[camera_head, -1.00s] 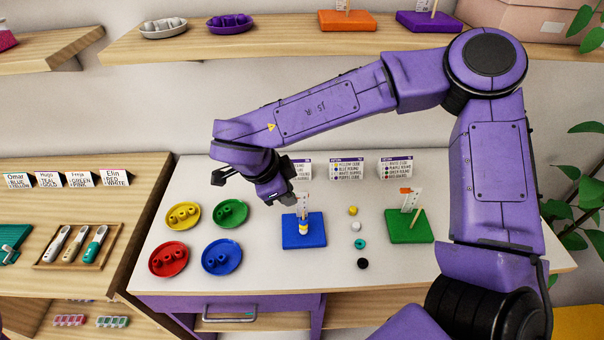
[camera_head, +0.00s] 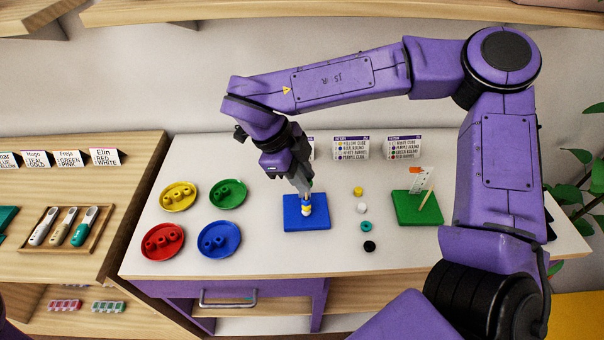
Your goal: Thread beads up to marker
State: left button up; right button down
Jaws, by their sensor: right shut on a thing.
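The blue bead board (camera_head: 294,223) lies mid-table with an upright peg. Beads in white and yellow (camera_head: 306,209) sit low on the peg. My right gripper (camera_head: 305,191) points down at the peg from above, its fingers close over the stack. It is shut on a small bead that its fingers mostly hide; I cannot tell its colour. The marker on this board is hidden behind my gripper. A green bead board (camera_head: 408,210) with a tilted rod and a white marker card (camera_head: 422,180) stands to the right. My left gripper is not in view.
Loose yellow (camera_head: 358,191), white (camera_head: 362,208), teal (camera_head: 366,227) and black beads (camera_head: 369,246) line up between the boards. Yellow (camera_head: 178,207), green (camera_head: 241,202), red (camera_head: 147,251) and blue plates (camera_head: 206,254) of beads stand left. Recipe cards (camera_head: 351,148) stand behind.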

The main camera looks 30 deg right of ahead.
dwell(0.4)
jog(key=shift+p, duration=0.4)
jog(key=shift+f+b, duration=0.3)
jog(key=shift+f, duration=0.55)
dwell(0.7)
jog(key=shift+f+b, duration=0.4)
jog(key=shift+f, duration=0.4)
jog(key=c, duration=0.9)
grip_release()
jog(key=v, duration=1)
jog(key=shift+a+r, duration=0.15)
jog(key=shift+r, duration=0.1)
